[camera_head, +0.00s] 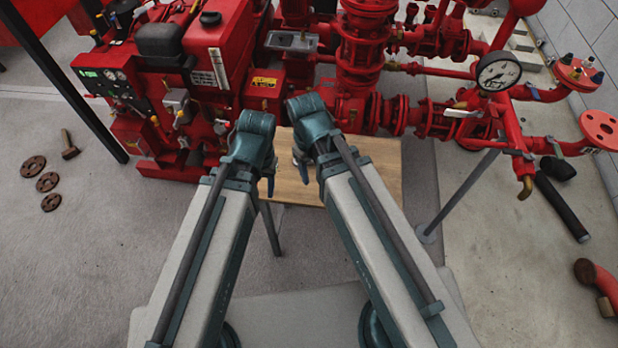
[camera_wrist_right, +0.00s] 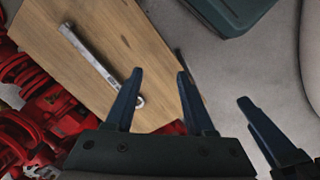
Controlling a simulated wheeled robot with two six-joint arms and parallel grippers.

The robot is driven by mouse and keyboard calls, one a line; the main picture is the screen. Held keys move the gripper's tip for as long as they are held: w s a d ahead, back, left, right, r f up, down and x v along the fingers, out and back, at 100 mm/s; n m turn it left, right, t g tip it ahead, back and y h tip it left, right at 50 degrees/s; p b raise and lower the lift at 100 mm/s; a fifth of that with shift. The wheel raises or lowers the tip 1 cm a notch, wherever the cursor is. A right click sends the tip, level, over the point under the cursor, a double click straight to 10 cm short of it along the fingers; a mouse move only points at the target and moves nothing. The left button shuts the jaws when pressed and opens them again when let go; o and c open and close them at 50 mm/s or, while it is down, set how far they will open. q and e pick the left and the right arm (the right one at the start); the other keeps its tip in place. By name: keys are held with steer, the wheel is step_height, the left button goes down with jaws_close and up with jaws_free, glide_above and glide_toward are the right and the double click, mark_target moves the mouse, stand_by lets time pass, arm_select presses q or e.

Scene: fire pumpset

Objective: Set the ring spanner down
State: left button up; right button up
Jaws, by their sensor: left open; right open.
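The silver ring spanner (camera_wrist_right: 92,58) lies on the wooden board (camera_wrist_right: 112,32) in the right wrist view. My right gripper (camera_wrist_right: 160,76) is open, and the spanner's near end shows in the gap between its fingers, beside the left one. The frames do not show clearly how far the fingers are above the board. My left gripper (camera_head: 269,184) is beside the right one in the head view, over the board's left edge, and open. In the head view my arms hide the spanner; the board (camera_head: 380,165) shows between and right of them.
The red pumpset (camera_head: 200,80) stands just behind the board, with a pressure gauge (camera_head: 498,72) at right. A black pipe (camera_head: 562,208) lies at right.

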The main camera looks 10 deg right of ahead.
steer(key=s+a+m, duration=0.2)
steer(key=s, duration=0.1)
steer(key=shift+s+m, duration=0.15)
steer(key=shift+m, duration=0.15)
step_height(320, 180, up, 12)
steer(key=p, duration=1.1)
steer(key=shift+f+p, duration=0.2)
steer(key=shift+p, duration=0.1)
